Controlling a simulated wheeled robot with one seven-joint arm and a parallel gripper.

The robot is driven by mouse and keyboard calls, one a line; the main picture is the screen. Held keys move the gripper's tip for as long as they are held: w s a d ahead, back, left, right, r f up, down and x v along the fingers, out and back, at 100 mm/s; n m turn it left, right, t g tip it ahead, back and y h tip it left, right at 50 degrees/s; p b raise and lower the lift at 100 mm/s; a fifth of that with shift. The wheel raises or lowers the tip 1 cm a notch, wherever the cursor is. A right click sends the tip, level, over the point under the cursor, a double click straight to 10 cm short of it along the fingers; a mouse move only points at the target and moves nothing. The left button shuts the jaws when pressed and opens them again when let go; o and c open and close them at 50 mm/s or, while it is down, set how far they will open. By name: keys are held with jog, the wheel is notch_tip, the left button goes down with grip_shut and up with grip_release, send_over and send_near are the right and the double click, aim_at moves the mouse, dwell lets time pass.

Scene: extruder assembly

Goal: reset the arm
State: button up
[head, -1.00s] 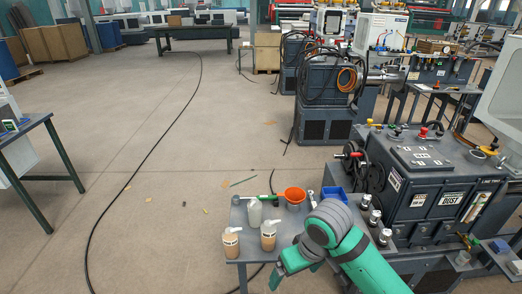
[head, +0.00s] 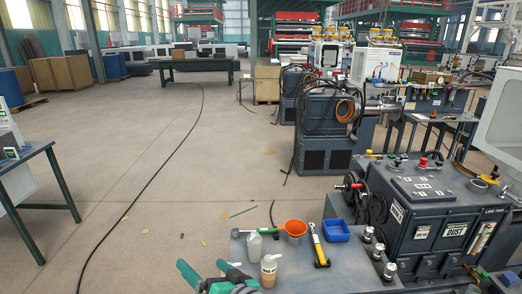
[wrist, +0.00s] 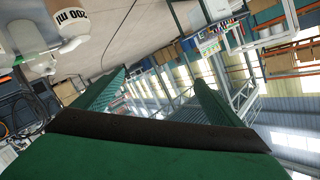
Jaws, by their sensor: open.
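My gripper (head: 202,265) is at the bottom of the head view, left of the bottles, with its two green fingers apart. In the wrist view my gripper (wrist: 160,78) is open, and nothing shows between its fingers. The wrist view is strongly tilted and looks past the fingers toward the hall's windows and shelving. Most of my arm is out of the head view.
The grey bench (head: 345,262) in front holds a brown-filled bottle (head: 268,271), a white bottle (head: 254,246), an orange funnel (head: 295,230), a yellow-headed hammer (head: 319,246) and a blue tray (head: 335,230). A dark machine (head: 425,205) stands right. The floor at left is largely clear.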

jog(key=s+d+f+m+t+h, duration=0.3)
jog(key=s+f+m+h, duration=0.15)
jog(key=s+f, duration=0.35)
jog(key=s+d+f+m+t+h, duration=0.25)
jog(key=s+f+m+h, duration=0.2)
jog(key=s+f, duration=0.4)
jog(key=s+d+n, duration=0.3)
jog(key=s+d, duration=0.1)
jog(key=s, duration=0.7)
jog(key=s+d+n+g+h, duration=0.1)
jog(key=s+d+n, duration=0.3)
jog(key=s, duration=0.7)
jog(key=shift+s+d+f+h, duration=0.15)
jog(key=shift+d+f+h, duration=0.15)
jog(key=shift+d, duration=0.35)
